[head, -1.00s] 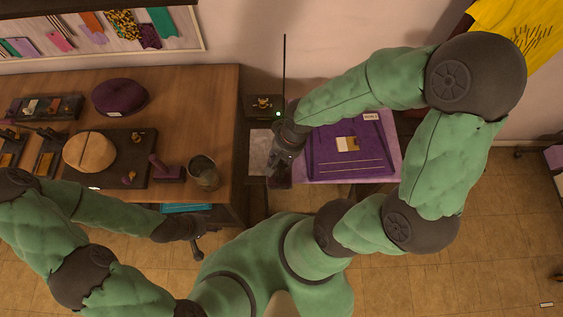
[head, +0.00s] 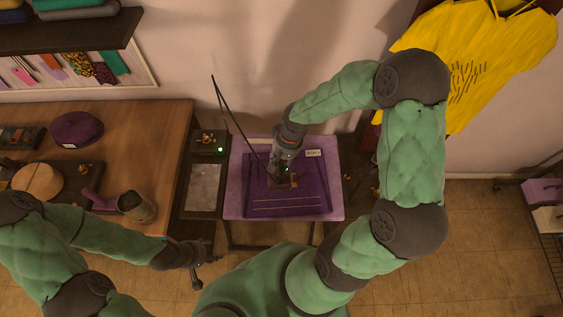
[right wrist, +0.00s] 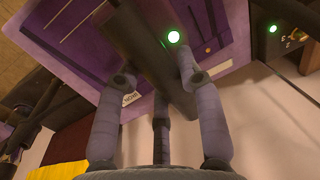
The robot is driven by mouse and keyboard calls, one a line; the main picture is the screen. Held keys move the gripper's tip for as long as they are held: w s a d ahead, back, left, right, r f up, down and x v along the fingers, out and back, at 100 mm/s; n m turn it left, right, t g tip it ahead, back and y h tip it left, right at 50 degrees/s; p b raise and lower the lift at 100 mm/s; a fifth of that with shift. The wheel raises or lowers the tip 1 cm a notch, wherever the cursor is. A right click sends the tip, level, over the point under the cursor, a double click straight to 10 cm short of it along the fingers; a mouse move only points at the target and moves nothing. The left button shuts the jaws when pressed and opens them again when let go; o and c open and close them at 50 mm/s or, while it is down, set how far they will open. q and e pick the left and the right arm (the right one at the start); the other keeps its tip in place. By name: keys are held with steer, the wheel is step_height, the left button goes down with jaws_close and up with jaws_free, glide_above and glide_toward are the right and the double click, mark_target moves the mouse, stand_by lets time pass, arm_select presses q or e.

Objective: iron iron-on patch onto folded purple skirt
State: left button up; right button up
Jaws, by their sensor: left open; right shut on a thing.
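The folded purple skirt (head: 257,205) lies flat on a lilac-topped stand (head: 233,208). My right gripper (head: 285,167) is shut on the dark iron (right wrist: 150,45), which has a green light, and is over the middle of the skirt. In the head view the iron and gripper cover the place of the patch; only a small brownish area shows beside them, and I cannot tell whether it is patch or iron. Whether the iron touches the cloth is unclear. My left gripper (head: 203,262) is open and empty, low in front of the wooden table.
A dark unit with a pale plate (head: 203,186) and a green light stands left of the skirt. The iron's cord (head: 225,112) arches up from it. The wooden table (head: 150,125) holds a purple beret (head: 75,129) and a metal cup (head: 136,206). A yellow shirt (head: 475,65) hangs at right.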

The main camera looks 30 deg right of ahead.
stand_by(0.4)
steer(key=shift+f+b, duration=3.15)
steer(key=shift+f, duration=0.4)
steer(key=shift+f+b, duration=0.35)
steer(key=shift+r, duration=0.15)
steer(key=shift+r+p, duration=0.75)
steer(key=shift+r, duration=0.1)
